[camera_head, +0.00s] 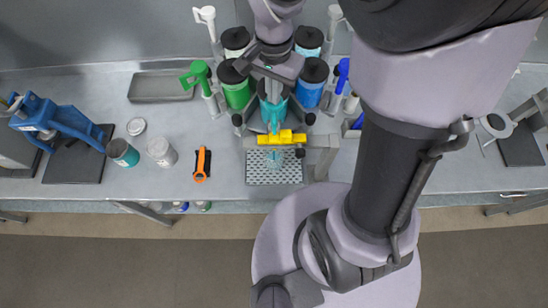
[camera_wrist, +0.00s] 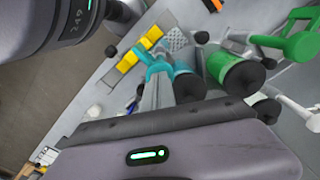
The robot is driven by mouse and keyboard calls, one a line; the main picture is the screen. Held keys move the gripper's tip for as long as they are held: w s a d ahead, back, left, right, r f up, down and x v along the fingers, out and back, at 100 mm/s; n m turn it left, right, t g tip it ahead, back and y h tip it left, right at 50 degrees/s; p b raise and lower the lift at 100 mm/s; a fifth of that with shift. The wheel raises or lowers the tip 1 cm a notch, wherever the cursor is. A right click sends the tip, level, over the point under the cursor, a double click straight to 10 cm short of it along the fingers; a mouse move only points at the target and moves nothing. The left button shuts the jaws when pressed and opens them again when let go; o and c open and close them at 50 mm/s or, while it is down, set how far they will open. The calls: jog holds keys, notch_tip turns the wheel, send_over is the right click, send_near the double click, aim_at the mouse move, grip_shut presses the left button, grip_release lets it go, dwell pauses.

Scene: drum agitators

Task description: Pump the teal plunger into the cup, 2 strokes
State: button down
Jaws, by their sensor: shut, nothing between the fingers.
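The teal plunger (camera_head: 272,112) stands on the front middle canister, its spout toward the front edge. In the wrist view the teal plunger (camera_wrist: 157,66) shows just beyond my fingers. Its teal canister (camera_wrist: 187,84) is partly hidden behind them. My gripper (camera_head: 269,86) is over the top of the teal plunger, shut and empty. Its fingers (camera_wrist: 154,92) look close to the plunger head; I cannot tell whether they touch. A clear cup (camera_head: 275,157) with a bluish tint stands on the perforated drip tray (camera_head: 273,176), below the spout and partly hidden by a yellow bar (camera_head: 275,138).
Green (camera_head: 237,94) and blue (camera_head: 309,94) canisters flank the teal one, with a green pump head (camera_head: 197,73) at left. An orange tool (camera_head: 201,164), small jars (camera_head: 161,151) and a grey tray (camera_head: 161,87) lie left. My arm hides much of the right side.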

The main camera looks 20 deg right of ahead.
jog(key=shift+f+b, duration=0.95)
jog(key=shift+f, duration=0.25)
jog(key=shift+r, duration=0.1)
jog(key=shift+r+p, duration=1.75)
jog(key=shift+r, duration=0.45)
notch_tip(320, 180, up, 6)
jog(key=p, duration=0.4)
